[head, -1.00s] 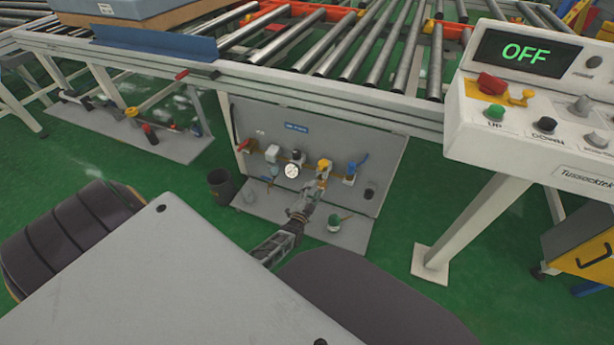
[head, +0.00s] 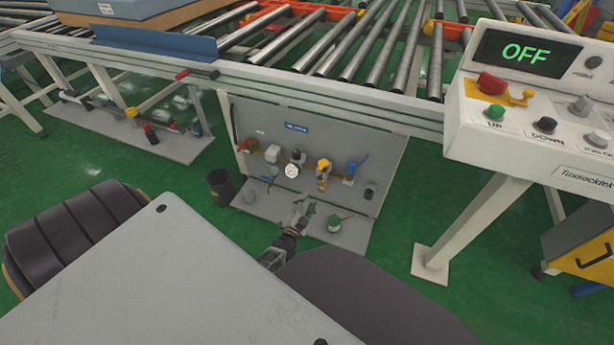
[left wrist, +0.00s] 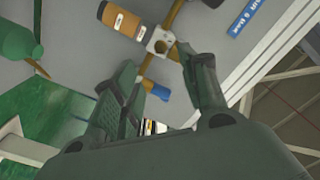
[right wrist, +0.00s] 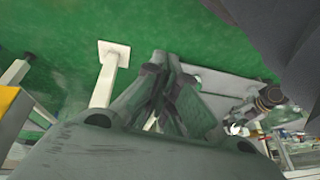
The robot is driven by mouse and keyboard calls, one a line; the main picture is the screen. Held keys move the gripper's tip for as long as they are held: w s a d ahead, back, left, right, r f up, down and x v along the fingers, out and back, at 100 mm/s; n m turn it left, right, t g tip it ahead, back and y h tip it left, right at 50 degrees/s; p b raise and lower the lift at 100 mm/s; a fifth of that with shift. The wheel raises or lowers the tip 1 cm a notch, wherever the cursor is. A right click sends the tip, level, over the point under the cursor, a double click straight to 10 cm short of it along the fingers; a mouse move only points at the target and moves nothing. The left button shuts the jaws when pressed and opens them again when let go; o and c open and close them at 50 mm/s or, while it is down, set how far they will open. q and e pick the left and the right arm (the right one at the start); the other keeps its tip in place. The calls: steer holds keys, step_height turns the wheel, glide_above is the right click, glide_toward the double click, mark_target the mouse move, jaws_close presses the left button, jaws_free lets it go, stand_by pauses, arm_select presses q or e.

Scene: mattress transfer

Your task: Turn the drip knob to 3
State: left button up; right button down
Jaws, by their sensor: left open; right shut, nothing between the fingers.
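A grey panel (head: 375,150) under the roller conveyor carries a row of air fittings. One fitting (head: 323,174) has a yellow top and an amber body; I cannot make out a drip knob or its numbers. In the left wrist view an amber cylinder (left wrist: 124,21) joins a pale metal block (left wrist: 160,42), with a small blue part (left wrist: 159,91) below it. My left gripper (head: 304,203) is open, low in front of the panel; its fingers (left wrist: 157,64) spread around the block's lower side in that view, contact unclear. My right gripper (right wrist: 167,62) is shut and empty, seen only in its wrist view.
A round white gauge (head: 292,171) and a blue-handled fitting (head: 357,164) flank the yellow-topped one. A green pot (head: 334,223) stands on the plate right of my left gripper. A dark bin (head: 221,185) stands left. A control box (head: 540,115) reading OFF is at the right.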

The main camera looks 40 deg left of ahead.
arm_select(q)
steer(key=shift+s, duration=0.1)
steer(key=s+f+g+b, duration=0.1)
steer(key=s+f, duration=0.4)
steer(key=w+r+n+g+b, duration=0.1)
steer(key=w+r+n+g, duration=0.2)
steer(key=r+n, duration=0.6)
step_height(320, 180, up, 2)
steer(key=shift+w+d+r+g+h+b, duration=0.15)
steer(key=shift+w+g+h+b, duration=0.2)
steer(key=shift+w, duration=0.25)
arm_select(e)
step_height(320, 180, down, 6)
steer(key=a+t+y, duration=0.1)
steer(key=a, duration=0.1)
steer(key=shift+w, duration=0.45)
